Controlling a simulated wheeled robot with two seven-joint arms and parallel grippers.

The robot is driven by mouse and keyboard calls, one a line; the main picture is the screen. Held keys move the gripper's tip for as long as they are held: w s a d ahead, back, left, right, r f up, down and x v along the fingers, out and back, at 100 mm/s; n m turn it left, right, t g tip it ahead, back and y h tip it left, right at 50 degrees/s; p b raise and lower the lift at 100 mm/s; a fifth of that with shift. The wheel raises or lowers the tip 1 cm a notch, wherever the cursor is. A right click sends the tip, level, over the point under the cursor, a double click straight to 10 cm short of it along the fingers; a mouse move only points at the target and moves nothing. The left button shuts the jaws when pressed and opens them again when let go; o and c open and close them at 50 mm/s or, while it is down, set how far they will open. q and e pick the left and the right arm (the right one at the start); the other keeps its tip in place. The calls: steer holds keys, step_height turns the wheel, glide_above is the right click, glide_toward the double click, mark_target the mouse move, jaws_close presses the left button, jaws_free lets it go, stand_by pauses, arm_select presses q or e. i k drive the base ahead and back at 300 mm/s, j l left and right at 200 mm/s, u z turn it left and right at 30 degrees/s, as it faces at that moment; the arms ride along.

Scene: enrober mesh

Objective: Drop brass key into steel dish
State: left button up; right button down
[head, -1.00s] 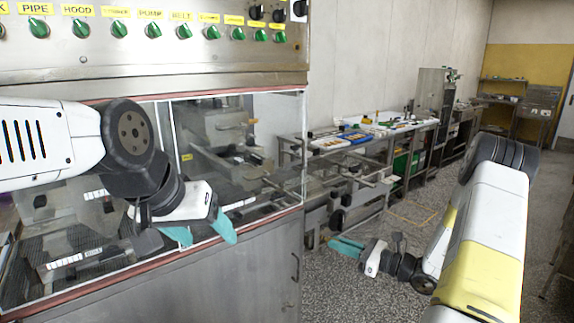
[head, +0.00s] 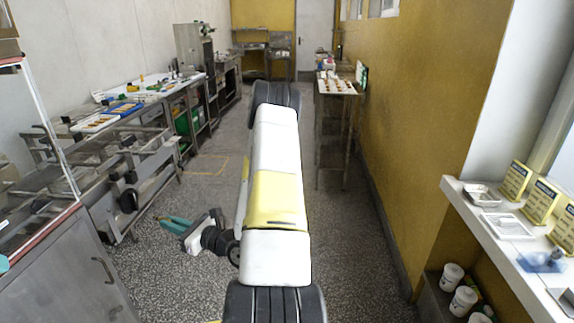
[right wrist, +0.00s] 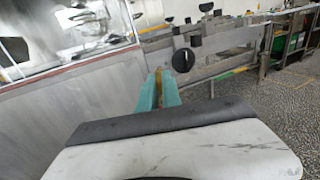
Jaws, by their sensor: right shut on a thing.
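My right gripper (head: 166,221) hangs low over the floor, left of my right arm in the head view. In the right wrist view its teal fingers (right wrist: 158,88) are shut on a thin brass-coloured piece, the brass key (right wrist: 158,76), mostly hidden between them. On the white ledge at the right of the head view lie a small grey metal dish (head: 482,195) and a paler shallow tray (head: 506,226); I cannot tell surely which is the steel dish. Both are far from the gripper. Only a teal tip of my left gripper (head: 3,264) shows at the left edge.
The white ledge (head: 459,190) also holds yellow boxes (head: 540,201) and a blue item (head: 542,262). White tubs (head: 452,276) stand below. A steel machine (head: 60,268) and benches line the left. A narrow table (head: 336,87) stands against the yellow wall. The middle floor is open.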

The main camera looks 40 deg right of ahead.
mark_target(480, 196)
steer(key=z, duration=2.9)
steer(key=i+j+z, duration=0.1)
steer(key=i, duration=0.35)
steer(key=i+j+z, duration=0.1)
steer(key=i+j, duration=0.15)
steer(key=i, duration=0.15)
steer(key=i+j+z, duration=0.1)
steer(key=i, duration=0.3)
steer(key=i+j, duration=0.35)
steer(key=i+l+z, duration=0.05)
